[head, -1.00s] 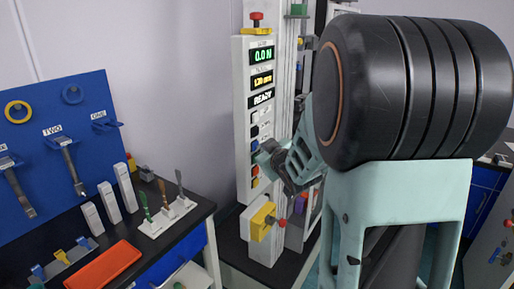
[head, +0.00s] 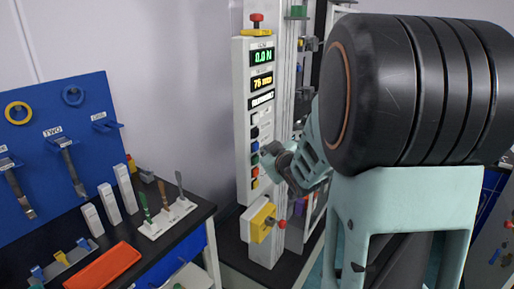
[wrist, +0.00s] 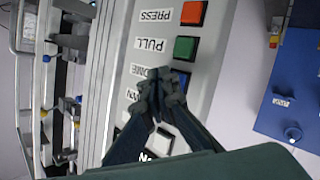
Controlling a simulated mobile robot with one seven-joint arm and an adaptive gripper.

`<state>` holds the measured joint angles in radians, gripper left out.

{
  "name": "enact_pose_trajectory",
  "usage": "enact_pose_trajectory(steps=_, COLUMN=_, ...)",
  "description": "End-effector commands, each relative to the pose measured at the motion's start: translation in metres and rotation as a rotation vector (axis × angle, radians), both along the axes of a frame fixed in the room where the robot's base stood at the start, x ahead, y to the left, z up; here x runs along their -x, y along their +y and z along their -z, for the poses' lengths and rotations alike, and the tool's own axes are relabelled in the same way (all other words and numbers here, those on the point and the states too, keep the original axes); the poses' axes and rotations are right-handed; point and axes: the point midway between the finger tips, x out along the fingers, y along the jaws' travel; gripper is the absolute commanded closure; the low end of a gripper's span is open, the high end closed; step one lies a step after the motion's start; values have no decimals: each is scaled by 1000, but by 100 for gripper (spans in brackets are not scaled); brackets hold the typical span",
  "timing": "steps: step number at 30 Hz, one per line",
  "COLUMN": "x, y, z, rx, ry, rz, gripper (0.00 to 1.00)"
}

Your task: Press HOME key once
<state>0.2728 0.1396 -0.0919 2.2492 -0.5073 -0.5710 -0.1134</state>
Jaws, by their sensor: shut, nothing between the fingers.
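The HOME key is a blue square key (wrist: 184,78) on the white control panel (wrist: 120,90), beside a label partly covered by my fingers. In the wrist view my gripper (wrist: 160,88) is shut and empty, its fingertips over the label and the near edge of the blue key. In the head view my gripper (head: 268,152) is beside the panel's key column, a small gap seeming to part it from the panel face. I cannot tell the exact gap from the wrist view. The panel displays (head: 263,80) are lit; the top one reads 0.0 N.
Below the panel is a yellow box with a red knob (head: 262,222). A bench with tools (head: 165,215) stands left.

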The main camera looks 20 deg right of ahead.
Motion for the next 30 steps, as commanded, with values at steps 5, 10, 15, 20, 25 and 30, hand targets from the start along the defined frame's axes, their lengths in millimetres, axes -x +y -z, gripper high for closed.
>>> enact_pose_trajectory(steps=5, x=1, y=-1, z=0, rx=-1, ry=1, rz=1, gripper=100)
enact_pose_trajectory(steps=10, x=2, y=-2, z=0, rx=-1, ry=1, rz=2, gripper=100)
enact_pose_trajectory(steps=15, x=13, y=-12, z=-1, rx=0, ry=2, rz=6, gripper=100)
enact_pose_trajectory(steps=20, x=26, y=-22, z=-1, rx=0, ry=2, rz=5, gripper=100)
enact_pose_trajectory(steps=25, x=37, y=-31, z=-1, rx=0, ry=1, rz=4, gripper=100)
enact_pose_trajectory(steps=30, x=41, y=-33, z=0, rx=-1, ry=1, rz=2, gripper=100)
